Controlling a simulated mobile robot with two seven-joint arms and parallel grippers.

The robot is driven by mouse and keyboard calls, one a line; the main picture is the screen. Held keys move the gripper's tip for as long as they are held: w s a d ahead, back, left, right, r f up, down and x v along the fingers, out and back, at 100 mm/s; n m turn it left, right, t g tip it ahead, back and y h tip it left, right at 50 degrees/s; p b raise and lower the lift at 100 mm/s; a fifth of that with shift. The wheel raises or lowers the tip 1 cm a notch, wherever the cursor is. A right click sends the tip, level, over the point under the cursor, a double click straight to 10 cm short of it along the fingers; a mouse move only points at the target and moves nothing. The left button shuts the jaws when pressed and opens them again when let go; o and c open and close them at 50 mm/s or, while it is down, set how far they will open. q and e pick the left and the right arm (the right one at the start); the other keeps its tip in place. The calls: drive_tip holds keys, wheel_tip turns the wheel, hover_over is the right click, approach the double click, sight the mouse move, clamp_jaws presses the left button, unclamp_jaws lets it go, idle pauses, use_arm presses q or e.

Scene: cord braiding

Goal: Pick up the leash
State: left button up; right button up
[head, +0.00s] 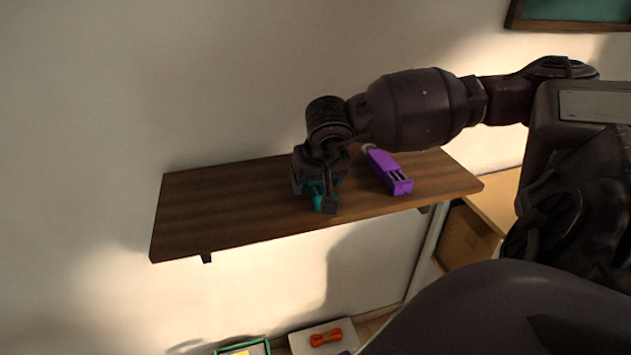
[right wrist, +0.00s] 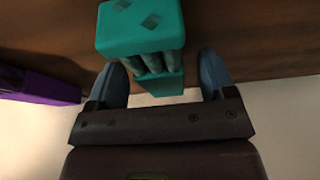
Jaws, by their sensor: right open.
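A teal item (right wrist: 140,28), two blocks joined by grey strands, lies on the shelf in the right wrist view. I cannot tell for sure whether it is the leash. My right gripper (right wrist: 160,78) is open, with one blue-grey finger on each side of the item's nearer block. I cannot tell whether the fingers touch it. In the head view the right gripper (head: 317,192) points down at the shelf and hides most of the teal item (head: 318,198). My left gripper is not in view.
A purple slotted item (head: 389,172) lies right of the gripper on the brown wall shelf (head: 220,205). The shelf's left part is clear. Below are a red-orange item (head: 326,338) on a pale surface, a green frame (head: 243,344) and a cardboard box (head: 466,237).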

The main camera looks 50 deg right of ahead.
idle(0.6)
drive_tip(key=c, duration=1.1)
wheel_tip(320, 180, up, 20)
drive_tip(key=shift+r+p, duration=0.1)
drive_tip(key=shift+p, duration=0.4)
